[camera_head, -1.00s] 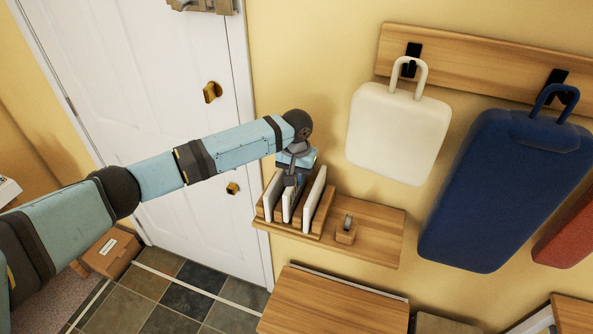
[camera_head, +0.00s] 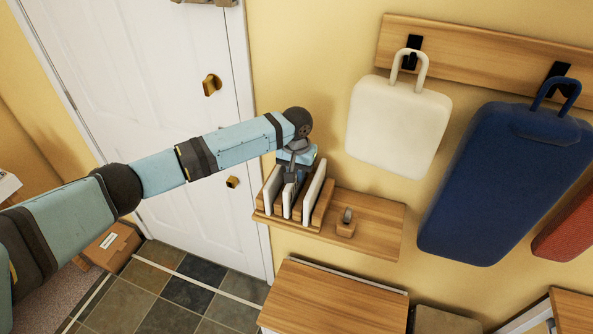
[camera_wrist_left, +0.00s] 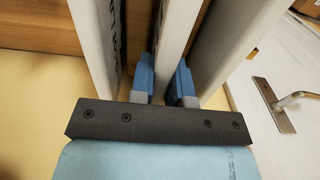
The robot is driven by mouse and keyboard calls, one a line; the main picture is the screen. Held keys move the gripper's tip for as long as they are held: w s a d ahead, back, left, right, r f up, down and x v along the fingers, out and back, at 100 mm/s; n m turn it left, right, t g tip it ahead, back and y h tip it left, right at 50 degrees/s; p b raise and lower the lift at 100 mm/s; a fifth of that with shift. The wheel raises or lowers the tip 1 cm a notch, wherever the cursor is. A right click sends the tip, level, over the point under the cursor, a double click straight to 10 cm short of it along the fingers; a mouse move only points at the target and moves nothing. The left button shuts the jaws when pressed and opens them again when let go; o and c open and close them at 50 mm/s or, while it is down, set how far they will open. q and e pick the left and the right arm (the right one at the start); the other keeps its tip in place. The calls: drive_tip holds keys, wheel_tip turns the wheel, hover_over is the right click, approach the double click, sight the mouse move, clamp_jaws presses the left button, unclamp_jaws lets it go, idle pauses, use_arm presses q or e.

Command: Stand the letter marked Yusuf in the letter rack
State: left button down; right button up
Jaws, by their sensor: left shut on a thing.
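The wooden letter rack (camera_head: 316,222) stands on the wall shelf and holds upright white letters. My left gripper (camera_head: 290,180) reaches down from above into the rack. Its blue fingers (camera_wrist_left: 163,82) are shut on the middle letter (camera_wrist_left: 175,32), one on each side. This letter (camera_head: 288,205) stands upright between the other two, its lower edge down among the rack's dividers. A left letter (camera_wrist_left: 98,45) and a right letter (camera_wrist_left: 228,48) stand apart from it. Dark writing shows edge-on on the letters' faces, too slanted to read. My right gripper is not in view.
A small tape dispenser (camera_head: 345,224) sits on the wooden shelf (camera_head: 378,230), right of the rack. A cream bag (camera_head: 398,125) and a blue bag (camera_head: 500,190) hang at the right. A white door (camera_head: 150,80) with brass fittings is at the left. The shelf's right part is clear.

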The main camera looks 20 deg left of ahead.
use_arm(q)
drive_tip(key=shift+f, duration=0.6)
drive_tip(key=c, duration=1)
unclamp_jaws()
drive_tip(key=shift+r+p, duration=0.5)
drive_tip(key=shift+r, duration=3.5)
